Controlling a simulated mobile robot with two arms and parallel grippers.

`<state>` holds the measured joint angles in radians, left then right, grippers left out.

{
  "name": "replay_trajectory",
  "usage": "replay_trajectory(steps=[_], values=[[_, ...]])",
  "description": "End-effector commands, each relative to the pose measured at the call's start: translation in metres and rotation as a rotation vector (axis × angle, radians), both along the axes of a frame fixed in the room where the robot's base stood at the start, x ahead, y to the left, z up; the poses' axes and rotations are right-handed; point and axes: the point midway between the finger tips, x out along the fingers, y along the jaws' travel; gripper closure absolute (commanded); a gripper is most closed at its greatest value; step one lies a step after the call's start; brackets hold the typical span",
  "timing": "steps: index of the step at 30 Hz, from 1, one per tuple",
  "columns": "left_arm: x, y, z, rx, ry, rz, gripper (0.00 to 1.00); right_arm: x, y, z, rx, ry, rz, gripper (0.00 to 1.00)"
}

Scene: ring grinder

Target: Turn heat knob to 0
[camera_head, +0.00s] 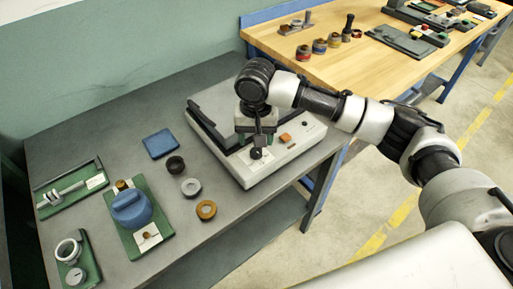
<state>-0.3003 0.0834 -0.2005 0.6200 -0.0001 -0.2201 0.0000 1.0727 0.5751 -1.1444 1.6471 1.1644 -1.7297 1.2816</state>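A white and grey bench machine (268,172) stands on the grey table. Its sloped front panel carries a small dark knob (256,154), an orange button (285,137) and another small dark knob (304,123). I cannot read labels, so I cannot tell which is the heat knob. My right gripper (258,143) points down over the panel, with its fingertips at the left dark knob. The fingers partly hide that knob, and I cannot tell whether they touch or grip it. The gripper body also hides part of the machine's top. My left gripper is not in view.
On the grey table (95,143), left of the machine, are a blue square pad (159,143), several rings, a green board with a blue rounded part (131,208) and other green fixtures. A wooden bench (385,68) with parts stands behind right.

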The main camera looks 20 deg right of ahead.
Motion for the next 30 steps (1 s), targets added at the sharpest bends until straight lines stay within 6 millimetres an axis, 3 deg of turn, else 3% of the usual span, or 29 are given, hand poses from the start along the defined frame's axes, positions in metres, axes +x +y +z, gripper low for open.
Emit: replay_trajectory(steps=[3,9,20,30], values=[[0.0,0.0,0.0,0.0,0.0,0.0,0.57,0.0,0.0,-0.022,0.0,0.002,-0.001,0.41],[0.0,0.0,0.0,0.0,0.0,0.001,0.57,0.0,0.0,-0.044,0.0,0.0,-0.001,0.41],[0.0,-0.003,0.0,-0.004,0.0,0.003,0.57,0.0,0.0,-0.049,0.001,-0.001,0.001,0.41],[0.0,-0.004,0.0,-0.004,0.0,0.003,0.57,0.0,0.0,-0.048,0.001,-0.001,0.0,0.9]])
